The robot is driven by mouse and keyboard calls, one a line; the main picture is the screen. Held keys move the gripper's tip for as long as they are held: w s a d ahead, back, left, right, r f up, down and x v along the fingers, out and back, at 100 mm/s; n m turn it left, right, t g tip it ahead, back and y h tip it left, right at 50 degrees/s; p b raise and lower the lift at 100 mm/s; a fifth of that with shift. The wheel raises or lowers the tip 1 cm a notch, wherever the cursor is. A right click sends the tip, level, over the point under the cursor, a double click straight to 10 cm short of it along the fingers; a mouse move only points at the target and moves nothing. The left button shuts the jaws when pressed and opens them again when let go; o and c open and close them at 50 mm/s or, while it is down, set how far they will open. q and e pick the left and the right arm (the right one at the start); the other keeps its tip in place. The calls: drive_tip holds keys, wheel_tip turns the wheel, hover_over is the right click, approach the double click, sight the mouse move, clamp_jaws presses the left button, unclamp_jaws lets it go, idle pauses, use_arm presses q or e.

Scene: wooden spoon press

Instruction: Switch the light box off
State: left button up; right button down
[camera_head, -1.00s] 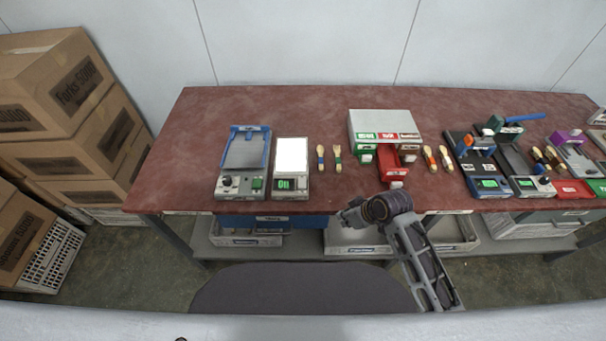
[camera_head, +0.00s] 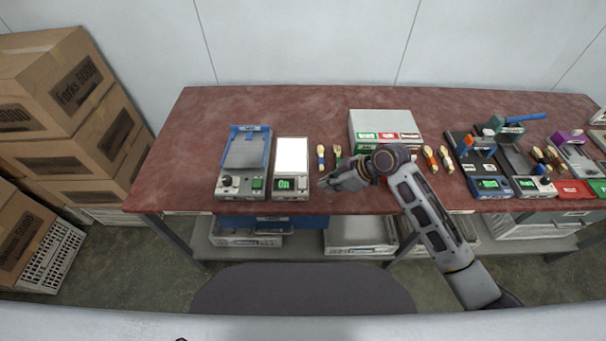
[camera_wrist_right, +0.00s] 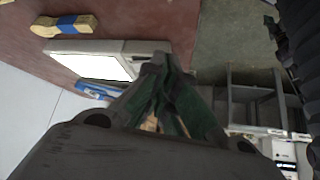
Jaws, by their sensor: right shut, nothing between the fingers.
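The light box (camera_head: 291,156) stands on the red table, left of the middle. Its white panel is lit and the small display (camera_head: 286,184) on its front shows green lettering that looks like "On". My right gripper (camera_head: 324,184) is shut and empty, over the table's front part, a little to the right of the light box and apart from it. My left gripper is not in view.
A blue-framed device (camera_head: 246,150) stands close on the left of the light box. Spoons with blue and green bands (camera_head: 320,158) lie behind my right gripper. A grey dispenser box (camera_head: 381,124) stands further right. Bare table (camera_head: 260,105) lies behind.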

drive_tip(key=w+r+n+g+y, duration=0.1)
drive_tip(key=w+r+n, duration=0.3)
drive_tip(key=r, duration=0.5)
drive_tip(key=shift+a+n+y, duration=0.4)
drive_tip(key=shift+a, duration=0.1)
drive_tip(key=p, duration=0.1)
hover_over(303, 181)
drive_tip(key=f, duration=0.6)
drive_tip(key=shift+s+d+f, duration=0.2)
drive_tip(key=shift+s+f, duration=0.05)
drive_tip(key=shift+s, duration=0.05)
drive_tip(key=f, duration=0.2)
drive_tip(key=shift+w+a+f+p, duration=0.2)
drive_tip(key=shift+f+p, duration=0.1)
drive_tip(key=shift+f, duration=0.95)
drive_tip(key=shift+w+f, duration=0.1)
drive_tip(key=shift+f, duration=0.05)
